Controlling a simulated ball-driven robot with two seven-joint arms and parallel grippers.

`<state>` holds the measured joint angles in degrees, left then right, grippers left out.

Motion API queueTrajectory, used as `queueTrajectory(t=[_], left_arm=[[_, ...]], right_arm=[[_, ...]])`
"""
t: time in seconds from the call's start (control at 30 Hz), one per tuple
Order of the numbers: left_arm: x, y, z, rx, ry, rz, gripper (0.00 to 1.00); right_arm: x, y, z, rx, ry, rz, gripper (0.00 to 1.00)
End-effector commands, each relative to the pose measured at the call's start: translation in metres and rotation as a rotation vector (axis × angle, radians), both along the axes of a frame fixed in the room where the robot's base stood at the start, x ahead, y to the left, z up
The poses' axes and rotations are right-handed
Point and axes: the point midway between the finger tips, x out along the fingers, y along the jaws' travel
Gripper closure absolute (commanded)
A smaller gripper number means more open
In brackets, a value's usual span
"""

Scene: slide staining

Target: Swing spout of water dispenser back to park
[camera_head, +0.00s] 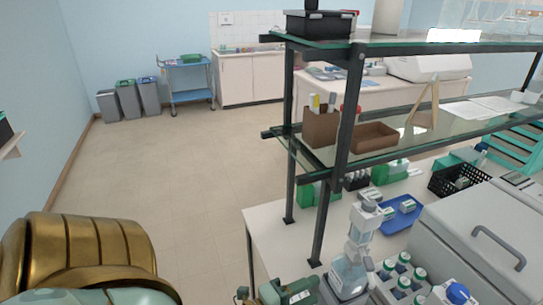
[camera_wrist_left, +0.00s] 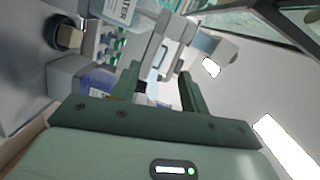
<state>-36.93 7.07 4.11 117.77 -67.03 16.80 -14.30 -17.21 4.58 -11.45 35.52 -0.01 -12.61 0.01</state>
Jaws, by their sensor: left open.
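The water dispenser (camera_head: 350,275) is a clear bottle with a tall pale pump head (camera_head: 362,222), standing at the near edge of the bench. My left gripper (camera_head: 278,292) is low at the left of the dispenser, partly cut off by the picture's bottom edge. In the left wrist view the two green fingers (camera_wrist_left: 160,78) are apart. Pale dispenser parts (camera_wrist_left: 208,45) show beyond the fingertips, and a label reading WATER (camera_wrist_left: 118,10) is at the top. Whether the fingers touch the dispenser, and which way its spout points, I cannot tell. My right gripper is not in view.
Green-capped bottles (camera_head: 402,270) stand in a rack right of the dispenser. A grey box with a handle (camera_head: 480,245) is further right. A dark post (camera_head: 325,215) of the glass shelf rises behind the gripper. A blue tray (camera_head: 400,222) lies behind the dispenser.

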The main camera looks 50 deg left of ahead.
Motion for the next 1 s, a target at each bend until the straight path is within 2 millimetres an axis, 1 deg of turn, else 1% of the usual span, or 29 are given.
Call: queueTrajectory(t=[0.03,0.2,0.37,0.7,0.9,1.0], left_arm=[[-0.002,0.003,-0.011,-0.024,0.031,0.017,0.55],[-0.009,0.011,-0.052,-0.114,0.131,0.078,0.55],[-0.017,0.016,-0.089,-0.185,0.219,0.130,0.55],[-0.042,0.024,-0.167,-0.318,0.401,0.244,0.55],[-0.059,0.027,-0.207,-0.378,0.495,0.305,0.55],[-0.065,0.028,-0.221,-0.400,0.529,0.330,0.55]], right_arm=[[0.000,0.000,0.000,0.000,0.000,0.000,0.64],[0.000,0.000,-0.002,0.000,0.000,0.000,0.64],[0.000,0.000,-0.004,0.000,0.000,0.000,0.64],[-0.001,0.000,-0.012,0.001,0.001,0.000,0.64],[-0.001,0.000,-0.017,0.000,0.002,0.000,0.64],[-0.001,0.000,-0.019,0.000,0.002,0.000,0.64]])
